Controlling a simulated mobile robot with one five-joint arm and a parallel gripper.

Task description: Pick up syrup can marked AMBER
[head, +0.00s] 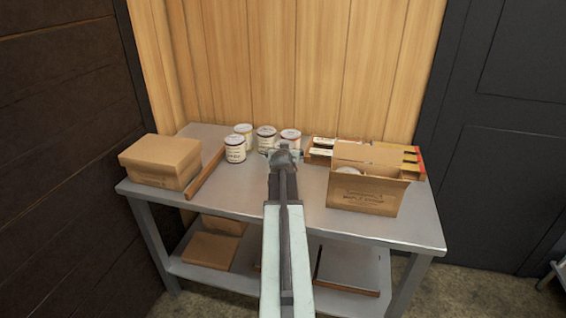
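Several pale syrup cans stand upright in a group at the back of a metal table (300,199). One can (235,150) is at the front left, one (244,130) is behind it, one (266,137) is in the middle, and one (291,136) is at the right. Their labels are too small to read, so I cannot tell which is marked AMBER. My gripper (284,152) is just in front of the right can and hides its lower part. My arm hides the view between the fingers, and I cannot tell whether they are apart.
A closed cardboard box (160,164) stands at the left, with a wooden strip (206,174) beside it. An open carton (364,195) with a can inside stands at the right, before more boxes (412,163). A wooden wall (300,60) rises behind. The table's front middle is clear around my arm.

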